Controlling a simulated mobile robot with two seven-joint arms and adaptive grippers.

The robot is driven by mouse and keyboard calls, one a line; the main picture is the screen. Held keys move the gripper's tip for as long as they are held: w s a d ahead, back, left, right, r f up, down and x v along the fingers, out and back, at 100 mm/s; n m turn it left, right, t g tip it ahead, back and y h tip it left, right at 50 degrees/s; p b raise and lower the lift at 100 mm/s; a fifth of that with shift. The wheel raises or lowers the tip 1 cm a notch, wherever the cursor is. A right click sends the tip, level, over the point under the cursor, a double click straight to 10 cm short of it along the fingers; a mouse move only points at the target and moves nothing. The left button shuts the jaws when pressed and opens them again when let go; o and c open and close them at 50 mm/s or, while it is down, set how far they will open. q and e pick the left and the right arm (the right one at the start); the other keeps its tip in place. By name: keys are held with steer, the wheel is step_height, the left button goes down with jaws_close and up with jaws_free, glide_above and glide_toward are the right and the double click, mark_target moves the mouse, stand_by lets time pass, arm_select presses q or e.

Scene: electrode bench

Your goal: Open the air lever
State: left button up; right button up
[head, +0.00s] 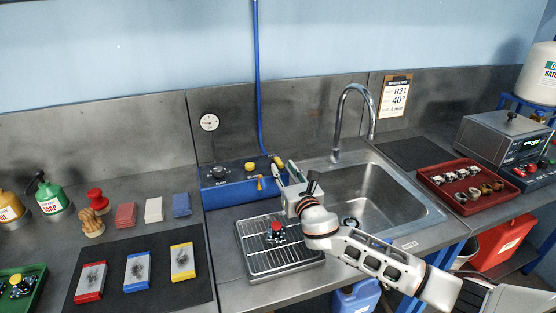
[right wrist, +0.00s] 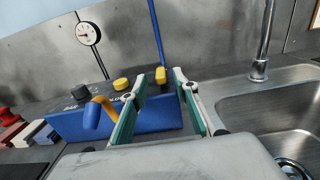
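The blue control box (head: 234,188) stands against the back panel, left of the sink. It has a black knob (head: 219,171), a yellow knob (head: 250,166) and an orange nozzle-like part with a blue end (right wrist: 96,112) on its front. A small yellow handle (head: 279,162) is at its right end, near the foot of the blue hose; it looks like the air lever. My right gripper (right wrist: 160,82) is open and empty. In the right wrist view the yellow handle (right wrist: 161,75) shows between its two green-edged fingers, beyond their tips; contact cannot be told. My left gripper is not in view.
The sink (head: 375,200) and its tall faucet (head: 342,125) are just right of my right gripper. A wire rack tray (head: 255,257) with a red-topped item (head: 277,230) is in front of the box. A dark red tray (head: 432,183) stands farther right.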

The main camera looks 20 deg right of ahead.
mark_target(281, 165)
steer(key=shift+w+a, duration=0.1)
steer(key=shift+w, duration=2.6)
jaws_close()
